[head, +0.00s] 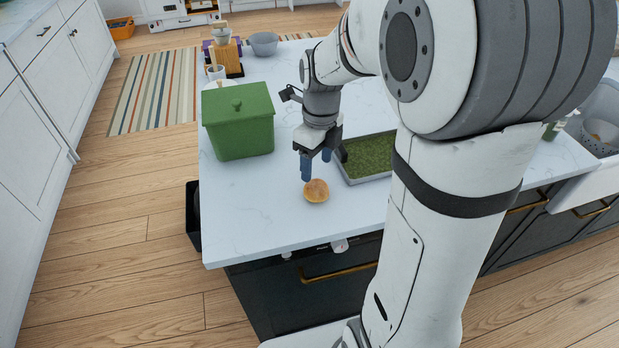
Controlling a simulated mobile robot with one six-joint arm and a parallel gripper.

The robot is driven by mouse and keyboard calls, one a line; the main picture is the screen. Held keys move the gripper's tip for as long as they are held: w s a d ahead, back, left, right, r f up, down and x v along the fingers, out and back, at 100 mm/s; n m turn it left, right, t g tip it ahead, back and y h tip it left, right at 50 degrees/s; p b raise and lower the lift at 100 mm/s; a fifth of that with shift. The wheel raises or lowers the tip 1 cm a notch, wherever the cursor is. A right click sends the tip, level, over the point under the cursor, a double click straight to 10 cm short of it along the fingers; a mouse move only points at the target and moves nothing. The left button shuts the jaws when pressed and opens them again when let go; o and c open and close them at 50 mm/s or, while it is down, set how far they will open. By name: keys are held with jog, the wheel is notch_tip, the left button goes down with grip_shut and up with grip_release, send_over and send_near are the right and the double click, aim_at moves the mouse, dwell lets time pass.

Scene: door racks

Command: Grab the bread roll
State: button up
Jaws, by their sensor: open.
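The bread roll (316,191) is small, round and golden brown. It lies on the white marble countertop (240,225), near the front edge. My gripper (316,167) points down just behind and above the roll, with its two blue-tipped fingers apart and nothing between them. The left fingertip shows close to the roll's upper left side; I cannot tell whether it touches.
A green lidded box (238,125) stands to the left of my gripper. A metal tray with a green filling (368,158) lies just right of the roll. A grey bowl (264,43) and a wooden block (227,56) stand farther back. The counter left of the roll is clear.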

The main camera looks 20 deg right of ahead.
aim_at(317, 183)
jog(key=shift+f, duration=0.3)
notch_tip(317, 183, down, 7)
jog(key=shift+s+f+p, duration=0.15)
jog(key=shift+f+p, duration=0.05)
jog(key=shift+p, duration=0.1)
jog(key=c, duration=0.6)
